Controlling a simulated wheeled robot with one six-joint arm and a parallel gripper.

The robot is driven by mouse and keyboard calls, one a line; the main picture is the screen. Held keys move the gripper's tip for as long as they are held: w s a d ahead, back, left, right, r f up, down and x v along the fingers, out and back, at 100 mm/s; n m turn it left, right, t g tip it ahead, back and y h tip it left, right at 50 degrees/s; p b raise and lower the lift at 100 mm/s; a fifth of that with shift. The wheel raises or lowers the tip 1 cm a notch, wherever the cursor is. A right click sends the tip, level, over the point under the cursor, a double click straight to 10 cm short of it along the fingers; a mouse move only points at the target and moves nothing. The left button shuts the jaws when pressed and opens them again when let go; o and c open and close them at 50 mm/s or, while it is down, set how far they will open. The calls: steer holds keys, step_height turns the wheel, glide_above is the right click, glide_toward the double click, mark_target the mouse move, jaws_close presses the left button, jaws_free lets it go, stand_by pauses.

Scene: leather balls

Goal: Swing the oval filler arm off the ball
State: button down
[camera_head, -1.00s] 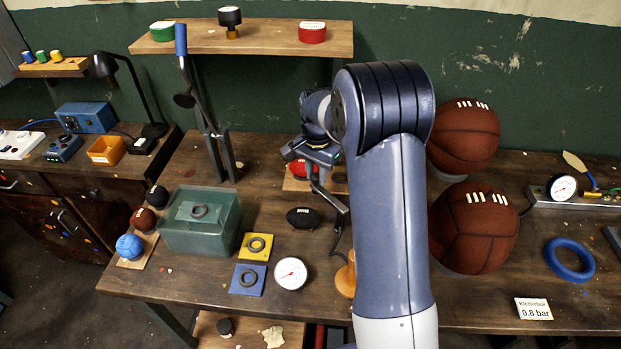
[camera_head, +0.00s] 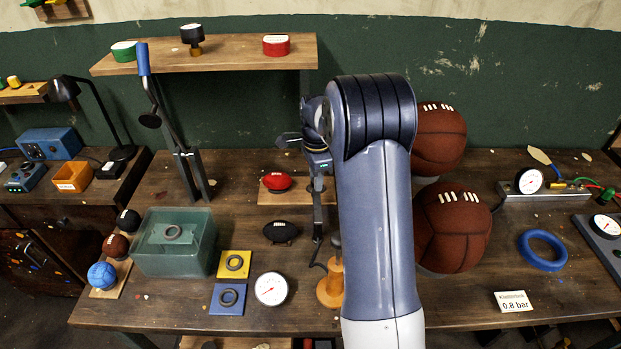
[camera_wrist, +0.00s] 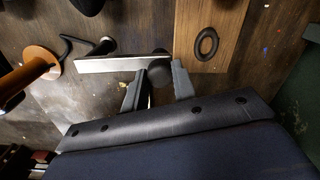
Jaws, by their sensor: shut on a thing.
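The red oval ball (camera_head: 277,181) sits on a small wooden board on the bench in the head view. The filler arm, a flat metal bar (camera_wrist: 108,64) with a dark round knob (camera_wrist: 158,72) at its end, shows in the wrist view. My gripper (camera_wrist: 158,84) is shut on that knob, with one finger at each side. In the head view my gripper (camera_head: 319,181) is right of the red ball and apart from it. A bent black tube (camera_wrist: 76,45) runs near the bar to the wooden post (camera_head: 330,287). My forearm hides part of the bench behind it.
A black oval ball (camera_head: 280,231) lies left of the post. A green bin (camera_head: 175,255), a round gauge (camera_head: 271,289) and two brown balls (camera_head: 438,140) (camera_head: 452,228) stand around. A dark ring (camera_wrist: 207,43) lies on the wooden board (camera_wrist: 218,15).

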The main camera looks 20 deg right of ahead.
steer(key=shift+d+m, duration=0.2)
steer(key=shift+m, duration=0.1)
steer(key=c, duration=1.1)
jaws_free()
steer(key=shift+s, duration=0.1)
steer(key=shift+c, duration=0.2)
steer(key=shift+r, duration=0.1)
step_height(320, 180, up, 11)
steer(key=b, duration=0.1)
steer(key=shift+f, duration=0.2)
step_height(320, 180, down, 11)
steer(key=shift+r+p, duration=0.1)
steer(key=shift+p, duration=0.45)
steer(key=shift+a, duration=0.1)
